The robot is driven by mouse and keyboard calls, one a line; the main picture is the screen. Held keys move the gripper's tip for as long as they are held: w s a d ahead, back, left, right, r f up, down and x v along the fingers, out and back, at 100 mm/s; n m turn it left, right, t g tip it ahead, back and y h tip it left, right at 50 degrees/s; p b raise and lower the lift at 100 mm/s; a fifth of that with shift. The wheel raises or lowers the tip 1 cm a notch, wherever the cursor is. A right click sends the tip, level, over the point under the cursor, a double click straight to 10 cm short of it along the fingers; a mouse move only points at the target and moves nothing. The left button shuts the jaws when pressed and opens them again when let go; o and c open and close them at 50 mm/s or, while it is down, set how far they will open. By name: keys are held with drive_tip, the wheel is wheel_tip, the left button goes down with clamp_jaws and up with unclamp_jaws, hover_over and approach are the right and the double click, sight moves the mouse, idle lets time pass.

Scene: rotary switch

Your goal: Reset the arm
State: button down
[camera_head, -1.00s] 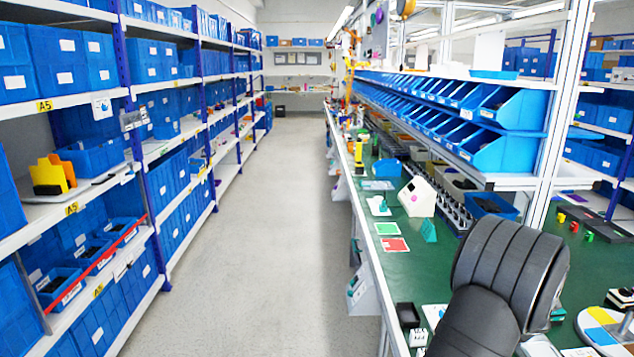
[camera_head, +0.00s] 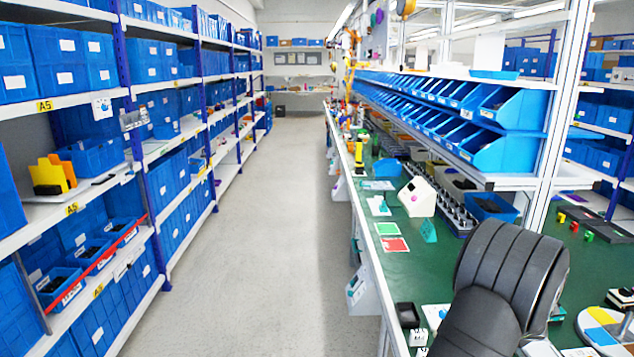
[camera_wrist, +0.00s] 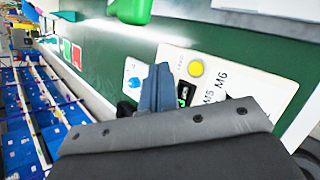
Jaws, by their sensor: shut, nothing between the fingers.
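My gripper (camera_wrist: 156,88) shows in the wrist view with its grey-blue fingers together and nothing held. It is over or close to a white panel (camera_wrist: 240,92) on the green bench; I cannot tell the exact gap. The panel has a round yellow button (camera_wrist: 196,68), a small dark display (camera_wrist: 186,95) with a green mark, and printed labels M5 and M6. A blue mark or part (camera_wrist: 134,82) lies just left of the fingers. No rotary switch can be made out clearly. In the head view my dark arm hides part of the bench, and the fingers are out of sight.
The green workbench (camera_head: 400,268) runs along the right, with red and green cards (camera_head: 394,244) and a white sloped box (camera_head: 417,197) on it. Blue bins (camera_head: 505,150) stand above it. Shelves (camera_head: 100,200) line the left. The aisle floor (camera_head: 270,220) is clear.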

wheel_tip(320, 180, down, 3)
drive_tip(key=shift+r, duration=0.55)
